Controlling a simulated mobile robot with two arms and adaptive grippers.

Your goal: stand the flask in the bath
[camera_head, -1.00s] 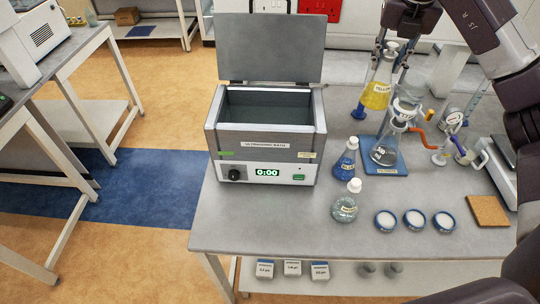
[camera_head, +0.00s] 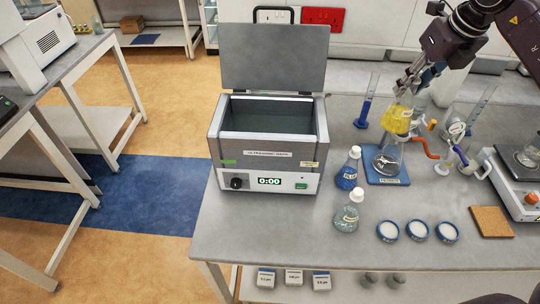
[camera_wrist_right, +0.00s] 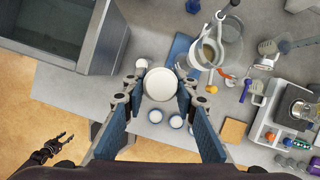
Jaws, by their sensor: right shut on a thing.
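The flask with yellow liquid (camera_head: 398,120) hangs upright below my right gripper (camera_head: 408,88), which is shut on its neck. It overlaps the glass filter flask on the blue pad in the head view; I cannot tell the gap between them. In the right wrist view its white cap (camera_wrist_right: 160,84) shows between the fingers and hides its body. The ultrasonic bath (camera_head: 268,158) stands left of it with its lid (camera_head: 274,58) raised and its basin open. My left gripper (camera_wrist_right: 62,140) shows at the lower left of the wrist view, open and empty.
A blue flask (camera_head: 347,172) and a pale flask (camera_head: 348,214) stand just right of the bath. A blue-based cylinder (camera_head: 367,105) stands behind.

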